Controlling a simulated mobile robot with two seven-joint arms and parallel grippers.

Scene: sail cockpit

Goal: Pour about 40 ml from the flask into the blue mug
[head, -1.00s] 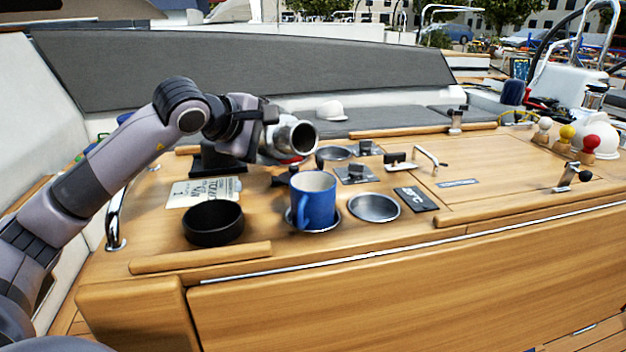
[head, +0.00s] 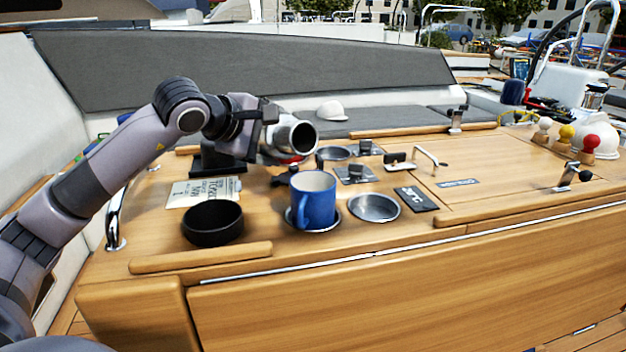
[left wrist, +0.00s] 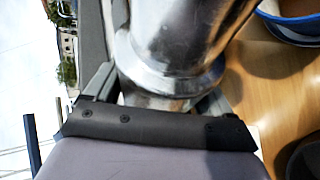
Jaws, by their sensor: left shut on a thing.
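The blue mug (head: 314,202) stands upright in a round metal holder on the wooden table, its handle toward the front left. The steel flask (head: 292,137) is held above and behind the mug, tilted, with its round dark mouth facing the camera and slightly right. My left gripper (head: 268,138) is shut on the flask. In the left wrist view the shiny flask (left wrist: 175,40) lies between the fingers, and part of the mug (left wrist: 292,22) shows at the upper right. No stream of liquid is visible. The inside of the mug's bottom is hidden. My right gripper is not in view.
A black bowl (head: 213,222) stands left of the mug. An empty metal cup holder (head: 374,208) is right of it, beside a dark label plate (head: 415,199). A printed card (head: 203,191) lies behind the bowl. The table's right half (head: 520,165) is mostly clear.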

